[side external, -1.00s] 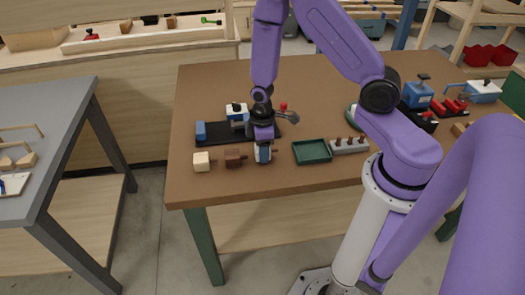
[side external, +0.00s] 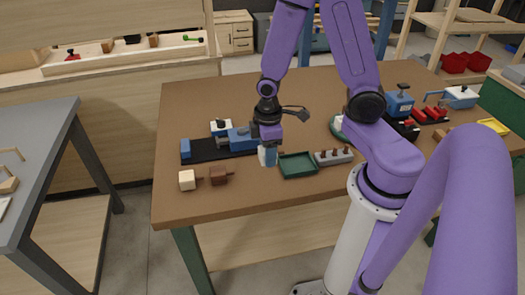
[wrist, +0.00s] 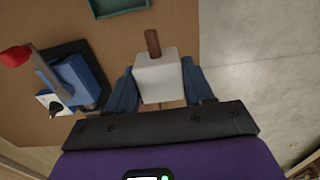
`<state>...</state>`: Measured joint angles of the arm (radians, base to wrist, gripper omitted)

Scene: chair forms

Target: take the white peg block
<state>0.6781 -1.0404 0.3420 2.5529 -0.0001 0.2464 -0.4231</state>
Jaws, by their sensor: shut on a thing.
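The white peg block (wrist: 158,76) is a white cube with a brown peg standing out of it. In the wrist view it sits between the two blue fingers of my gripper (wrist: 160,88). My gripper (side external: 268,158) is shut on it. In the side view it seems to hold the block just above the table, left of the green tray (side external: 298,171). The fingers partly hide the block there.
A cream block (side external: 187,180) and a brown block (side external: 218,176) with pegs lie to the left. A black base (side external: 203,151) with a blue clamp (side external: 240,138) stands behind. A grey rack (side external: 333,158) with several brown pegs is right of the tray.

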